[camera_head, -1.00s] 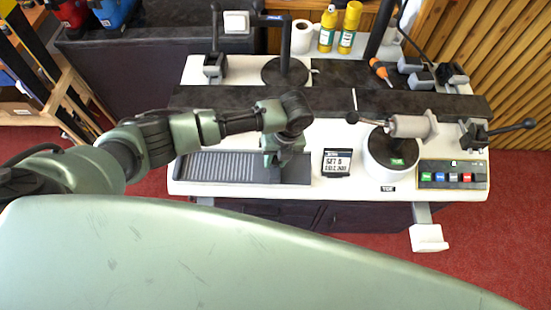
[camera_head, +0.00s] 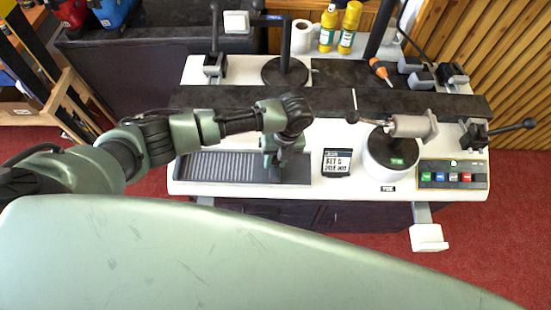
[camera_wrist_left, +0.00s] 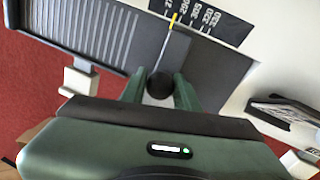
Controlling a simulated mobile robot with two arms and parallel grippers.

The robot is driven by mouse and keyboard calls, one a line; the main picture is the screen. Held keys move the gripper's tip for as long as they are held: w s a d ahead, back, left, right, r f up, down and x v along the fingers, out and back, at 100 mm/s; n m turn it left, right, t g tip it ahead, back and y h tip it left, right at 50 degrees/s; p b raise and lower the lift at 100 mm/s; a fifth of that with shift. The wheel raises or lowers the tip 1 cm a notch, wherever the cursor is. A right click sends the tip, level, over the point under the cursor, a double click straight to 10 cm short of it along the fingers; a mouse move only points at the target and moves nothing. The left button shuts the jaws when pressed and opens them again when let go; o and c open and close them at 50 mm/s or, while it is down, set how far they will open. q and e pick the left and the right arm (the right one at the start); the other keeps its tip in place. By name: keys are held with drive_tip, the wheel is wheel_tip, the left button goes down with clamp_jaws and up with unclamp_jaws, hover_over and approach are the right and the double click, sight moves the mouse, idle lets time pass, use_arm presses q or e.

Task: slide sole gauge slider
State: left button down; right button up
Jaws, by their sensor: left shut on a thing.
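The sole gauge is a dark plate with a ribbed bed (camera_head: 215,167) at the bench's front left. In the left wrist view its number scale (camera_wrist_left: 208,18) shows several white marks, the lower ones cut off or partly covered. The slider has a dark round knob (camera_wrist_left: 160,86) and a thin pointer with a yellow tip (camera_wrist_left: 174,19) that lies at the scale. My left gripper (camera_head: 272,162) points down over the plate's right part. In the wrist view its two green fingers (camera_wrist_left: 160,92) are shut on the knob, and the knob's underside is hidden.
A small card sign (camera_head: 337,162) stands right of the gauge, then a round white drum unit (camera_head: 390,165) and a button panel (camera_head: 452,174). A long dark bar (camera_head: 400,103) crosses behind my gripper. Glue bottles (camera_head: 348,28) stand at the back.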

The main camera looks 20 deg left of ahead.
idle(0.5)
use_arm(q)
drive_tip(key=shift+w+d, duration=0.1)
drive_tip(key=shift+d, duration=0.1)
drive_tip(key=d+b, duration=0.1)
drive_tip(key=d, duration=0.1)
drive_tip(key=w+d, duration=0.1)
drive_tip(key=d, duration=0.2)
drive_tip(key=w+d+b, duration=0.1)
drive_tip(key=d, duration=0.2)
drive_tip(key=shift+w+b, duration=0.15)
drive_tip(key=shift+b, duration=0.15)
drive_tip(key=shift+d, duration=0.15)
drive_tip(key=shift+r, duration=0.15)
drive_tip(key=shift+a, duration=0.2)
drive_tip(key=c, duration=1.1)
unclamp_jaws()
drive_tip(key=shift+d, duration=0.1)
drive_tip(key=shift+o, duration=0.2)
drive_tip(key=shift+d, duration=0.1)
